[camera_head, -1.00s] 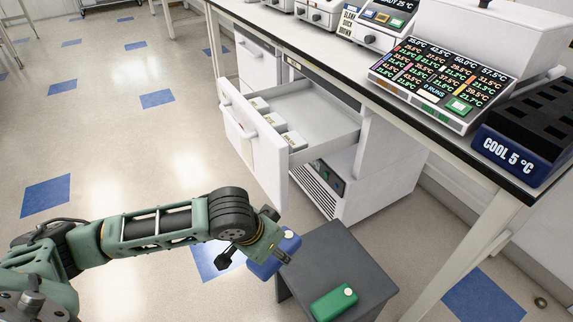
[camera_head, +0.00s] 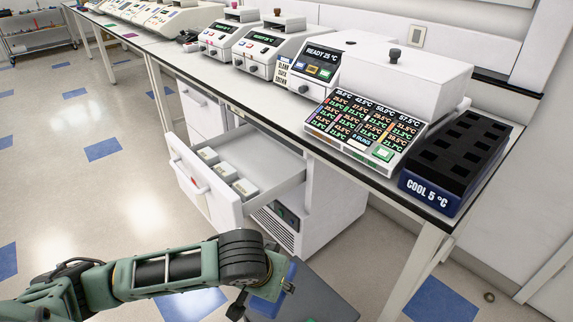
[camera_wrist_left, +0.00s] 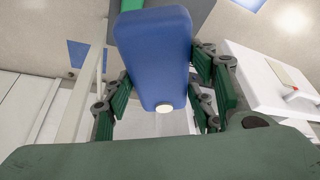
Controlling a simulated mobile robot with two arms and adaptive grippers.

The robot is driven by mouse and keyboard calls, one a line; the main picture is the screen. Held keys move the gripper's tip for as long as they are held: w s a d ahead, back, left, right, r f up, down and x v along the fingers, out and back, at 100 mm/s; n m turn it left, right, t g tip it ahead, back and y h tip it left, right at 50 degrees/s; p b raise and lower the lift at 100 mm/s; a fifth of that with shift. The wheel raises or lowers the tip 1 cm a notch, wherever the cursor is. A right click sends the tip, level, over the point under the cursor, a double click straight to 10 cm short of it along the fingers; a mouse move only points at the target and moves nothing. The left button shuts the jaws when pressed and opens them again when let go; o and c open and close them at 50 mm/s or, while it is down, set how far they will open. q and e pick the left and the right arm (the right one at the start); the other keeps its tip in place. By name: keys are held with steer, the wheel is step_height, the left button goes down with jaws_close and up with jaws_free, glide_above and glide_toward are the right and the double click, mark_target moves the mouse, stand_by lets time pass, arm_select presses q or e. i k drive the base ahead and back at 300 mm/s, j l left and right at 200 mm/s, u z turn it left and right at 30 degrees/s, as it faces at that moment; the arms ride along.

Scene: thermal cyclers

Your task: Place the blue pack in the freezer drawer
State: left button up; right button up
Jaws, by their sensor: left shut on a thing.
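My left gripper (camera_head: 264,292) is shut on the blue pack (camera_head: 274,284), over the near left side of the dark grey stool. In the left wrist view the blue pack (camera_wrist_left: 153,50) sits between the fingers of my left gripper (camera_wrist_left: 160,82), its pale cap towards the camera. The white freezer drawer (camera_head: 204,182) is pulled open under the bench, beyond and above the gripper in the head view. Several pale boxes (camera_head: 224,171) lie along its front; the rest of its floor (camera_head: 268,166) is bare. My right gripper is out of view.
The grey stool (camera_head: 318,296) stands below the bench, with an edge of a green pack (camera_head: 311,320) on it. The bench (camera_head: 330,146) carries thermal cyclers (camera_head: 268,50), a temperature display (camera_head: 362,125) and a dark cooling block (camera_head: 455,160). Open floor lies left of the drawer.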

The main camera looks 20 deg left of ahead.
mark_target(249, 162)
steer(key=i+j+z, duration=0.15)
steer(key=j+z, duration=0.2)
steer(key=j, duration=0.15)
steer(key=j+z, duration=0.75)
steer(key=j, duration=1.1)
steer(key=k+j+z, duration=0.15)
steer(key=j, duration=1.5)
steer(key=i+j, duration=0.25)
steer(key=i, duration=0.15)
steer(key=l+z, duration=0.05)
